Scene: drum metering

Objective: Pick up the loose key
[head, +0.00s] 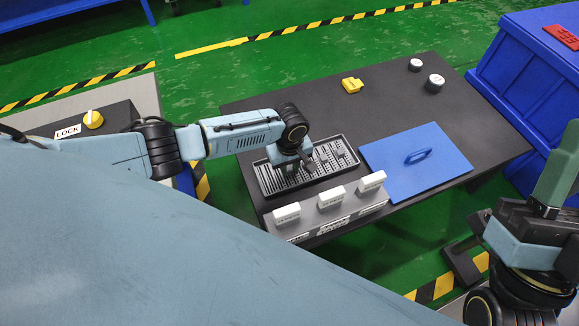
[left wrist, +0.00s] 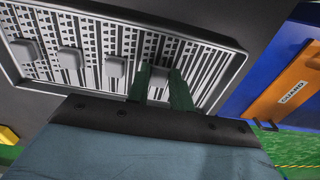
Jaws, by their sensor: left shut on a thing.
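A black tray with a slotted grid (head: 263,184) lies on the dark table, and it fills the upper left wrist view (left wrist: 228,58). Several small grey block-shaped keys stand in a row on its grid. My left gripper (head: 304,164) is down at the tray. In the left wrist view, the green fingers of this gripper (left wrist: 160,78) are shut on the grey key at the right end of the row (left wrist: 158,90). Whether this key has left the grid is unclear. My right gripper (head: 553,185) is at the right edge, away from the tray; its jaw gap is unclear.
A grey block with several white labelled caps (head: 330,198) stands in front of the tray. A blue plate with a handle (head: 440,163) lies to its right. A yellow piece (head: 352,85) and two round knobs (head: 434,83) sit at the back. A blue crate (head: 515,85) stands right.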

